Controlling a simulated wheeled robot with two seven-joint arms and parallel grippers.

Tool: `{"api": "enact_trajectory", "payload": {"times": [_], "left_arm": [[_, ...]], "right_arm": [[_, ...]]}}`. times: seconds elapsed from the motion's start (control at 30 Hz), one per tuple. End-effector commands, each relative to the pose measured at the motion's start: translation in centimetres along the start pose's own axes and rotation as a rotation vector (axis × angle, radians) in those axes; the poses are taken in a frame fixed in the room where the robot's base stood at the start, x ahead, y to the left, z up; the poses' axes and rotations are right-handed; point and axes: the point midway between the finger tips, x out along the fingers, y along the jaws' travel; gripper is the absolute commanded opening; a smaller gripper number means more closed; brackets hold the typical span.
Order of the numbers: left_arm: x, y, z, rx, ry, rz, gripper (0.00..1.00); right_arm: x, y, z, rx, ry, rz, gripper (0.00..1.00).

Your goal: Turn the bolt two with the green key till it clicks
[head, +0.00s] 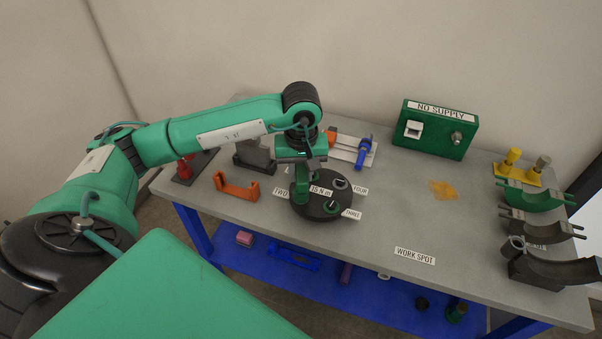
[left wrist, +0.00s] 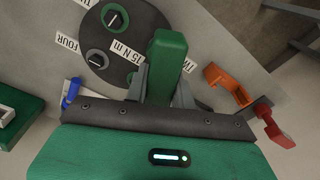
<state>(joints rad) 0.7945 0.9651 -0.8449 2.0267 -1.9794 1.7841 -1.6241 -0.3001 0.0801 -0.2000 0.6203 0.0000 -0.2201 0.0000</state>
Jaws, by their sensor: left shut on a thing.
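My left gripper (head: 299,172) points down over the left side of a round dark disc (head: 322,211). It is shut on the green key (head: 301,190), a thick green block that also shows between the fingers in the left wrist view (left wrist: 167,58). The key stands near the label TWO (head: 281,192). Bolt two is hidden under the key and gripper, so I cannot tell if the key is seated on it. The bolts near the labels THREE (head: 331,207) and FOUR (head: 341,184) show on the disc. My right gripper is not in view.
An orange bracket (head: 236,187) and a red clamp (head: 184,168) lie left of the disc. A blue tool on a white plate (head: 361,153) is behind it. A green NO SUPPLY box (head: 435,130) stands at the back. Half-round holders line the right end. The WORK SPOT area is clear.

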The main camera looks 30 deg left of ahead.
Motion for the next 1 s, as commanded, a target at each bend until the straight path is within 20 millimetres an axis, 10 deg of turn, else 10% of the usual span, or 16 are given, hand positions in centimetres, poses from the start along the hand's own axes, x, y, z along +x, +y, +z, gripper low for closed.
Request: {"api": "enact_trajectory", "payload": {"times": [1.0], "left_arm": [[0.1, 0.0, -0.1, 0.128, 0.004, 0.008, 0.0]], "right_arm": [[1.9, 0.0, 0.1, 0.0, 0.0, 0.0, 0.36]]}}
